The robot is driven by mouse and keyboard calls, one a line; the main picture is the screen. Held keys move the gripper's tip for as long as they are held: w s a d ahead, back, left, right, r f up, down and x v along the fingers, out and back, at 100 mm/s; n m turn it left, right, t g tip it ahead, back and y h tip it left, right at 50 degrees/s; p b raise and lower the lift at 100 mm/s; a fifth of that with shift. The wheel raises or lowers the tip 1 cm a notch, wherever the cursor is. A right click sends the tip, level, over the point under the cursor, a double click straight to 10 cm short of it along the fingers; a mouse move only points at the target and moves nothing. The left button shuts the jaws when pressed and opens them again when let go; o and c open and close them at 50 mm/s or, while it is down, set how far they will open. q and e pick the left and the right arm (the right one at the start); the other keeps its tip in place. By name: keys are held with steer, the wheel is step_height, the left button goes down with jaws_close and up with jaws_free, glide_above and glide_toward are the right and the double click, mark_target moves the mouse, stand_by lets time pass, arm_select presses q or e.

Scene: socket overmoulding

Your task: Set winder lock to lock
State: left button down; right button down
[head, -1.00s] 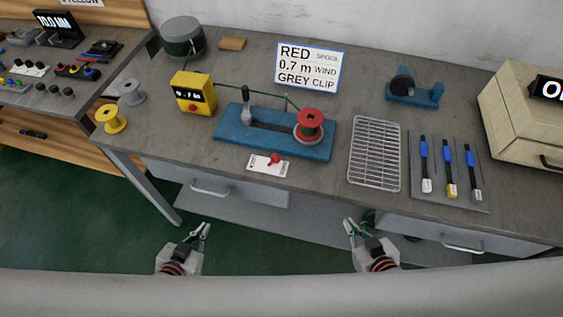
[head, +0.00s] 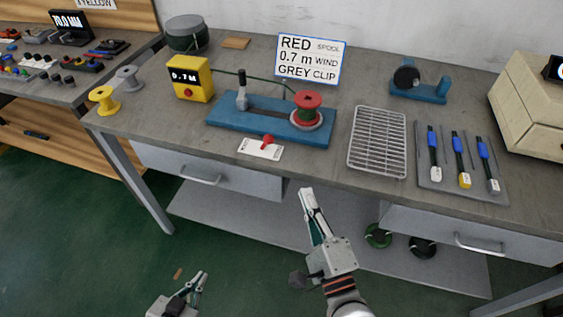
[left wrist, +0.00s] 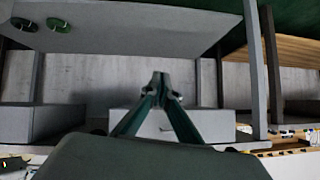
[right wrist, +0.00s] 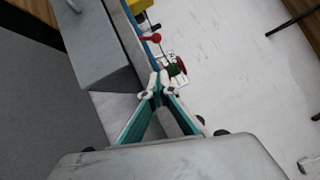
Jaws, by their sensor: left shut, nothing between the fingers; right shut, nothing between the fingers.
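The winder lock is a white label plate (head: 260,148) with a red lever (head: 267,140), at the bench's front edge before the blue winder base (head: 222,110). The lever stands at the plate's back edge, right of its middle; the label is too small to read. A red spool (head: 307,101) sits on the winder's right end. My right gripper (head: 306,191) is shut and empty, in front of the bench, below and right of the lever. The red lever also shows beyond its fingertips in the right wrist view (right wrist: 152,38). My left gripper (head: 203,276) is shut and empty, low over the floor.
A yellow meter (head: 190,78) reads 0.7 M. A wire rack (head: 378,141) and a tray (head: 431,183) with several blue-marked tools lie to the right. Grey (head: 129,78) and yellow (head: 103,100) spools stand left. Drawers (head: 215,172) sit under the benchtop.

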arm_select(q)
steer(key=shift+w+a+r, duration=0.1)
steer(key=shift+w+r, duration=0.15)
steer(key=shift+w, duration=0.15)
